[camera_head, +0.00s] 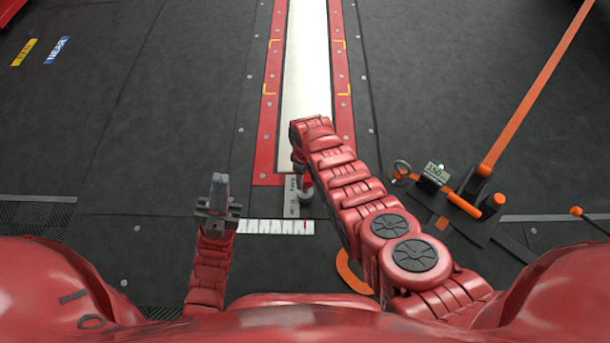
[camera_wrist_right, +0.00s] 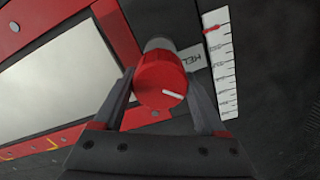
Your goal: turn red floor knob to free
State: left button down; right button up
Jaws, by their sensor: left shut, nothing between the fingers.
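The red floor knob (camera_wrist_right: 161,82) shows in the right wrist view. It is round, with a short white line on its face pointing to the lower right of centre, and it sits on a grey collar (camera_wrist_right: 158,45). My right gripper (camera_wrist_right: 160,74) has one finger on each side of the knob. Whether the fingers touch it I cannot tell. A label reading "HEL", partly cut off by the knob (camera_wrist_right: 193,58), lies beside it. In the head view my right arm hides most of the knob. My left gripper (camera_head: 219,187) is shut and empty, left of the label plate (camera_head: 291,197).
A white scale strip (camera_head: 260,227) with a red mark lies near the knob. A red-framed white strip (camera_head: 305,60) runs away ahead. The left floor is mostly clear.

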jog(key=c, duration=0.7)
jog(key=shift+c, duration=0.2)
jog(key=shift+m, duration=0.3)
jog(key=m, duration=0.3)
jog(key=shift+d, duration=0.1)
jog(key=m, duration=1)
jog(key=shift+m, duration=2.1)
